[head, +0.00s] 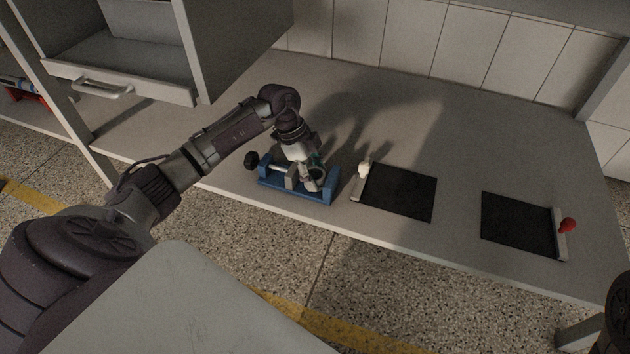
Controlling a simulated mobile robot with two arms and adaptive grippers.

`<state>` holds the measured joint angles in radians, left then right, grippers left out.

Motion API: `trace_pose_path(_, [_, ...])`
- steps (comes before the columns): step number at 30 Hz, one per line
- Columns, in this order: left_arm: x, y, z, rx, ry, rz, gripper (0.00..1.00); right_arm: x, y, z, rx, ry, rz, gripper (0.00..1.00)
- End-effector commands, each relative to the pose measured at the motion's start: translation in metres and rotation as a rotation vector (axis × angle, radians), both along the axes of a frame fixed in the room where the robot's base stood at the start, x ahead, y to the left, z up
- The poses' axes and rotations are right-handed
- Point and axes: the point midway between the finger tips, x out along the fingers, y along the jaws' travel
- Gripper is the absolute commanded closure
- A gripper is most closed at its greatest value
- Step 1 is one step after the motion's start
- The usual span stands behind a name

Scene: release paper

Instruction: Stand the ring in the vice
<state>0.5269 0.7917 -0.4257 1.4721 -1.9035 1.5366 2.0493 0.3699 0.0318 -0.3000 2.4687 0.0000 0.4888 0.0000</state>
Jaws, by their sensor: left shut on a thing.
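A blue vice (325,194) with a grey moving jaw and a dark knob (251,160) at its left end stands near the front edge of the counter. My left gripper (312,182) is low over the vice's right half, pointing down, shut on a small grey ring (320,173). The ring is partly hidden by the fingers, and I cannot tell whether it touches the vice's jaws. My right gripper is out of view; only a dark part of my right arm shows at the right edge.
Right of the vice lies a black pad (402,193) with a white-knobbed bar at its left. Further right lies another black pad (517,222) with a red knob (568,225). An open grey drawer (120,75) juts out at upper left. The counter behind is clear.

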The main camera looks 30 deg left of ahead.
Motion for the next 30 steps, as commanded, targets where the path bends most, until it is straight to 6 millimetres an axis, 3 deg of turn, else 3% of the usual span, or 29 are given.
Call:
trace_pose_path(11, [0.000, 0.000, -0.005, 0.000, -0.001, 0.000, 0.89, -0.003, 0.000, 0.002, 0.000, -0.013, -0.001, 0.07])
trace_pose_path(12, [0.000, 0.000, -0.005, 0.000, -0.001, 0.000, 0.42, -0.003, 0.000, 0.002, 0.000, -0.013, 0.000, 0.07])
trace_pose_path(15, [0.000, 0.000, -0.005, 0.000, -0.001, 0.000, 0.26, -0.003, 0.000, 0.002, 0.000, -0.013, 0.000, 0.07])
trace_pose_path(25, [0.000, 0.000, -0.004, 0.001, -0.002, 0.000, 0.24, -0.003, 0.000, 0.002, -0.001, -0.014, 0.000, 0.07])
trace_pose_path(30, [0.000, 0.010, 0.011, 0.000, -0.001, 0.000, 0.24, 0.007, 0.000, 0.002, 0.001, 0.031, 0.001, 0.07])
